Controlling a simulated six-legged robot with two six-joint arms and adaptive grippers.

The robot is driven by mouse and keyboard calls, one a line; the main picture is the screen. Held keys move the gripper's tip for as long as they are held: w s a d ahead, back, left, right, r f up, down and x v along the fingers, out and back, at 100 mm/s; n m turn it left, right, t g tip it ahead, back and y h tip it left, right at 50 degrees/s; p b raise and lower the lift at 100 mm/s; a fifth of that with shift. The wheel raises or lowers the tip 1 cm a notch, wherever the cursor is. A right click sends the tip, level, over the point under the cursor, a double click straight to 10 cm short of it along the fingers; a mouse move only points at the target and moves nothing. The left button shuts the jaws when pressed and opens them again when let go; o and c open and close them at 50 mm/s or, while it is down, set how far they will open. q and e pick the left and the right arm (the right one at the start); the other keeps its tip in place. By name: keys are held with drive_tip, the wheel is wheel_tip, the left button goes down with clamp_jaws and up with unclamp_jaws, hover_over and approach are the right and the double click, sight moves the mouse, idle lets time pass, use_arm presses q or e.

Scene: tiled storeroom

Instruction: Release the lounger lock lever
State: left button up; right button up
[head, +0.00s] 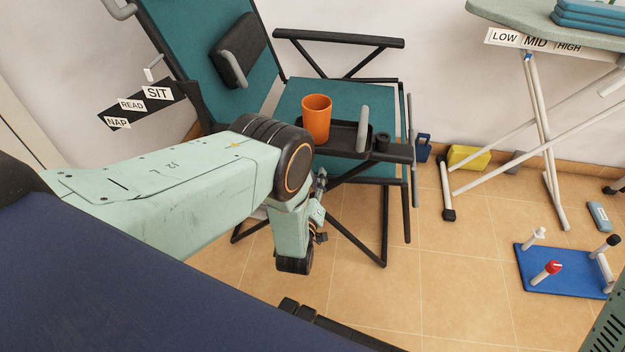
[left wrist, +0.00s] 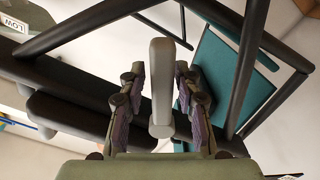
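The lounger (head: 335,98) has teal panels and a black frame and stands against the wall. A pale grey lever (left wrist: 161,85) stands between the two fingers of my left gripper (left wrist: 160,78) in the left wrist view. The fingers are apart, with a narrow gap showing on each side of the lever. In the head view my left gripper (head: 320,187) is mostly hidden by its own arm, below the lounger's side tray (head: 341,140). That lever cannot be made out there. A label plate (head: 142,104) reads SIT, READ, NAP. My right gripper is not in view.
An orange cup (head: 316,118) stands on the side tray close to my arm, near an upright grey handle (head: 363,128). An ironing board (head: 570,25), a yellow block (head: 468,158) and a blue board with pegs (head: 562,277) are at the right. The tiled floor between is mostly clear.

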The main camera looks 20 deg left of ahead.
use_arm(q)
drive_tip(key=shift+o, duration=0.7)
drive_tip(key=shift+s, duration=0.1)
drive_tip(key=v, duration=1.1)
drive_tip(key=shift+s, duration=0.4)
drive_tip(key=shift+d, duration=0.15)
